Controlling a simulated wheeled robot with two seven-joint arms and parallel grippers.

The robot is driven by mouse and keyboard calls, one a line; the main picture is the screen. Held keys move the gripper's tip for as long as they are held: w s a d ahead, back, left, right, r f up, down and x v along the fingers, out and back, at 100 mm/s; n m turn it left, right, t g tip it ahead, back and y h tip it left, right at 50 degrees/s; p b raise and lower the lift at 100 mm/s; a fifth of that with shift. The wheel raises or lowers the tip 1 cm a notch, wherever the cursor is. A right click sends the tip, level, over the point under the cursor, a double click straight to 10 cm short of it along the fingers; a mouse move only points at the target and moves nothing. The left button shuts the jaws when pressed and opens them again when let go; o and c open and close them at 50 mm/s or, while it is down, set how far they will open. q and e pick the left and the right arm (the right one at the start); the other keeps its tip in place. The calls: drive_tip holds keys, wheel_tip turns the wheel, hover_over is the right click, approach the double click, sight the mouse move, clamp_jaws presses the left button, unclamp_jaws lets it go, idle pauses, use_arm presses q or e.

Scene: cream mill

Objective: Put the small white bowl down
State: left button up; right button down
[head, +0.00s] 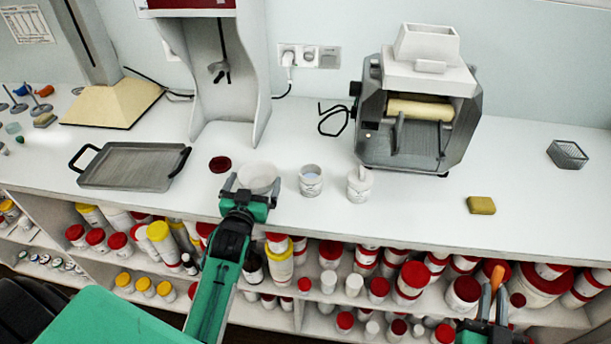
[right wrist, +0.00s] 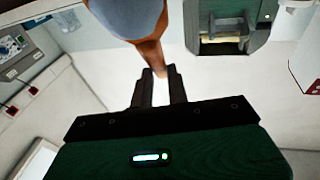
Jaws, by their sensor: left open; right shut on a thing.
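The small white bowl (head: 259,174) appears to stand upright on the white counter (head: 330,215), near its front edge. My left gripper (head: 250,190) is open at the bowl's near side, with its fingers spread to either side of the near rim. I cannot tell whether a finger touches the bowl. My right gripper (head: 494,300) is low at the bottom right, in front of the shelves. It is shut on an orange-brown handle (head: 497,277). In the right wrist view the handle (right wrist: 152,52) leads to a pale blue-grey end (right wrist: 127,14), cut off by the frame.
A dark red lid (head: 220,164) and a grey tray (head: 133,166) lie left of the bowl. A white jar (head: 311,182) and a lidded white pot (head: 359,187) stand to its right.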

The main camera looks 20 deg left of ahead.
use_arm(q)
drive_tip(key=b+v, duration=0.1)
drive_tip(key=v, duration=0.9)
use_arm(e)
drive_tip(key=shift+f, duration=0.8)
drive_tip(key=shift+s, duration=0.1)
